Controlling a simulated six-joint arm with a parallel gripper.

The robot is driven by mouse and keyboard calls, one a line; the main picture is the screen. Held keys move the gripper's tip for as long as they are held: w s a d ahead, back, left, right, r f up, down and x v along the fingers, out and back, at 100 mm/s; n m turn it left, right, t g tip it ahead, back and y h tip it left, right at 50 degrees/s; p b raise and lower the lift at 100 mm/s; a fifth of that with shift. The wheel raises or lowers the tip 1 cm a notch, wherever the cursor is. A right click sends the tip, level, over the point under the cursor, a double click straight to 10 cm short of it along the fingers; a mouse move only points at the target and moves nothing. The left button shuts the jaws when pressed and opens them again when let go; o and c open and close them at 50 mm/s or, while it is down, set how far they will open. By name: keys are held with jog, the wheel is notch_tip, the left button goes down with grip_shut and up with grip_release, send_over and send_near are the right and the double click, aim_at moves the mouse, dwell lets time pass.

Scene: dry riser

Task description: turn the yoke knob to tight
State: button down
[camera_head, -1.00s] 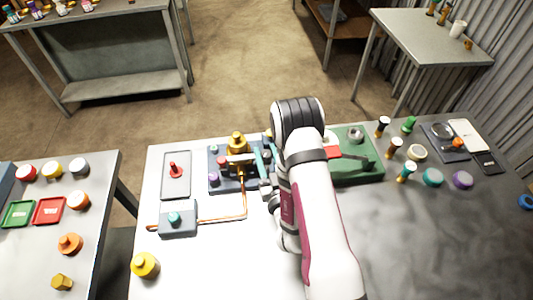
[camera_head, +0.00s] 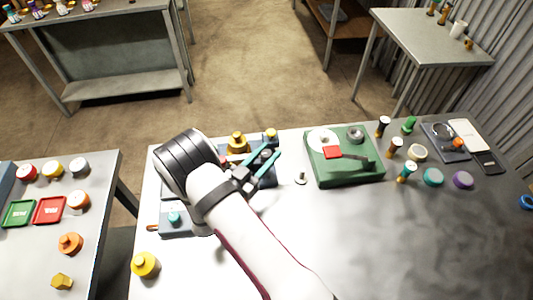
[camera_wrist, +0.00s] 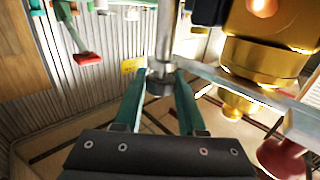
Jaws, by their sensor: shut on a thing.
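My gripper (camera_head: 270,155), with its teal fingers, is beside the brass valve (camera_head: 237,141) on the dark base plate. In the wrist view my gripper (camera_wrist: 160,83) is shut on a grey metal piece (camera_wrist: 161,62) between its fingertips, which I take to be the yoke knob. A grey rod rises from it. The brass body (camera_wrist: 268,58) and a pale metal bar (camera_wrist: 240,84) are to its right. A dark red knob (camera_wrist: 284,158) shows at lower right. My wrist hides part of the base plate in the head view, and no knob marking is readable.
A green board (camera_head: 345,173) with a red paddle stands right of the gripper. A small pin (camera_head: 301,178) stands between. A grey box with a teal knob (camera_head: 174,217) is partly behind my arm. Several bottles and caps stand at the right. The table's front middle is clear.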

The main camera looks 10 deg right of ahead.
aim_at(262, 158)
jog(key=shift+w+m+g+h, duration=0.1)
jog(key=shift+m+g+h, duration=0.8)
jog(key=shift+g, duration=0.5)
jog(key=shift+c, duration=2.4)
grip_release()
jog(key=v, duration=0.7)
jog(key=shift+a, duration=0.15)
